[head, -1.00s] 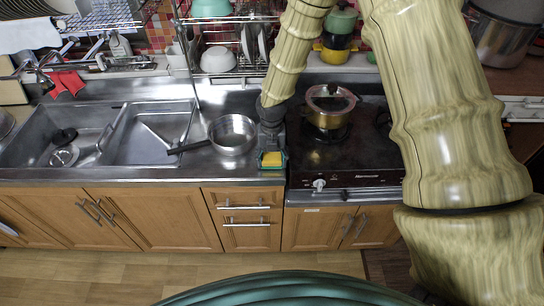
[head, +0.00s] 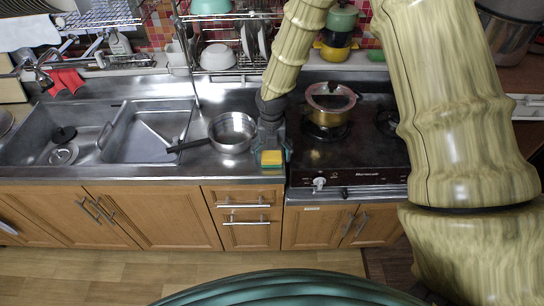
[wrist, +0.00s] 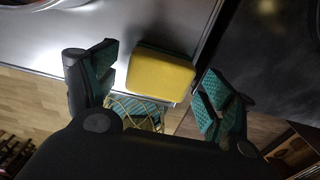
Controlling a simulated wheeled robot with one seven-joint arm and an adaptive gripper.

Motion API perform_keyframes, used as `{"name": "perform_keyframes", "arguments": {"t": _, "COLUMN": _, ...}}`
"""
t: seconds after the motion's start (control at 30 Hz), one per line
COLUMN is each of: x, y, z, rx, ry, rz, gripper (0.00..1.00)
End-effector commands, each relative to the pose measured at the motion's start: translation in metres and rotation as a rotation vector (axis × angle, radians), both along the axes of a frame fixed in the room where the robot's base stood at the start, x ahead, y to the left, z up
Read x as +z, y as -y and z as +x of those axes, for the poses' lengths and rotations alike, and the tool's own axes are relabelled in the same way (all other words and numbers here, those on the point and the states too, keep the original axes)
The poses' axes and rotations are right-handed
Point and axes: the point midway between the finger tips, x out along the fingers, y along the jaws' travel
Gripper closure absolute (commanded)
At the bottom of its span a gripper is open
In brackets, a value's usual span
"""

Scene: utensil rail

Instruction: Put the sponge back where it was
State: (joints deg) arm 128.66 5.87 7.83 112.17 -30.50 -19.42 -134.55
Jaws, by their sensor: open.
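The sponge (head: 271,158), yellow on top with a green layer beneath, is at the front edge of the steel counter, just left of the stove. It also shows in the wrist view (wrist: 161,75), in the middle between the fingers. My gripper (head: 273,150) is open around the sponge.
A steel pan (head: 232,131) lies on the counter left of my gripper. A gold pot (head: 330,113) stands on the stove (head: 352,160) to the right. The sink (head: 150,135) is further left. A dish rack (head: 232,60) stands behind.

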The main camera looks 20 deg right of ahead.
Motion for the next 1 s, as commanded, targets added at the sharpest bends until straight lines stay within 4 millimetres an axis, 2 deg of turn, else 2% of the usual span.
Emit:
{"name": "perform_keyframes", "arguments": {"t": 0.63, "x": 0.085, "y": 0.0, "z": 0.0, "rx": -0.001, "ry": 0.002, "rz": 0.001, "gripper": 0.17}}
{"name": "perform_keyframes", "arguments": {"t": 0.8, "x": 0.1, "y": 0.0, "z": 0.0, "rx": 0.0, "ry": 0.001, "rz": 0.001, "gripper": 0.17}}
{"name": "perform_keyframes", "arguments": {"t": 1.0, "x": 0.105, "y": 0.0, "z": 0.0, "rx": 0.0, "ry": -0.001, "rz": 0.0, "gripper": 0.17}}
